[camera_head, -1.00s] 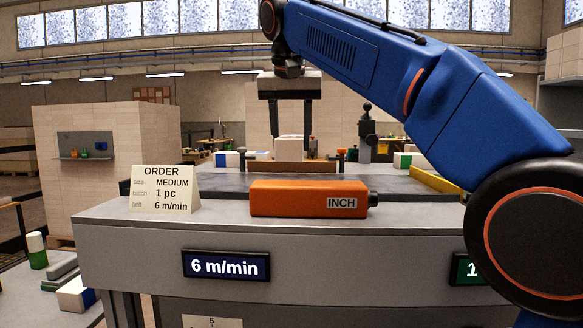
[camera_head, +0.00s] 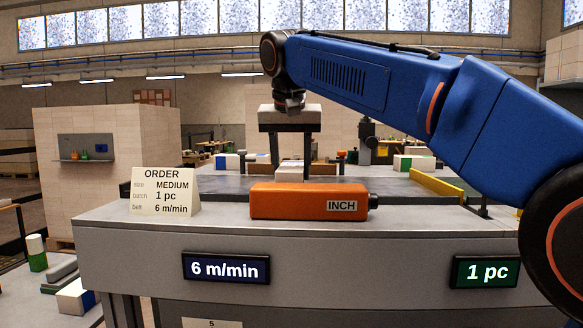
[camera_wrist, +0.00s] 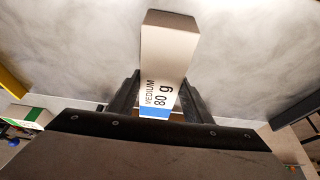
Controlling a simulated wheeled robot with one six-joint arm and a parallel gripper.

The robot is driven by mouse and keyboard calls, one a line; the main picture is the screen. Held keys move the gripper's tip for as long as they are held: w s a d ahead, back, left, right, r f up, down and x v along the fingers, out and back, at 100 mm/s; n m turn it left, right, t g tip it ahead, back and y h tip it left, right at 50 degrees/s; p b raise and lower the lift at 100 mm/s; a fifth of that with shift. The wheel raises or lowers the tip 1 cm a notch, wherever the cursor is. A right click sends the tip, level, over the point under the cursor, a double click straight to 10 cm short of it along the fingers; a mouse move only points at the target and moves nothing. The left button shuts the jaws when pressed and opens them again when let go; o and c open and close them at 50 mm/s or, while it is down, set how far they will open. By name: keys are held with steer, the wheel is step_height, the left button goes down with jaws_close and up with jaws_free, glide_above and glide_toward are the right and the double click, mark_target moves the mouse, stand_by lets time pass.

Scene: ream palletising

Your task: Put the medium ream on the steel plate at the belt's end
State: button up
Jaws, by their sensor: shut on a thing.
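The medium ream (camera_wrist: 165,65) is a pale block with a blue band and the print "MEDIUM 80 g" in the wrist view. My gripper (camera_wrist: 155,98) is shut on it, with one dark finger on each side. In the head view the ream (camera_head: 290,170) hangs low between the fingers of my gripper (camera_head: 290,172), behind the orange box. A smeared grey surface (camera_wrist: 80,50), which looks like the steel plate, lies beneath it in the wrist view. I cannot tell whether the ream touches it.
An orange box marked INCH (camera_head: 290,202) and an order card (camera_head: 165,192) stand at the front edge. A yellow bar (camera_head: 436,185) borders the right side. Other reams, such as a green-banded one (camera_head: 412,162), lie farther back.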

steer(key=o, duration=1.4)
steer(key=shift+f, duration=0.1)
steer(key=shift+c, duration=0.2)
steer(key=v, duration=1.2)
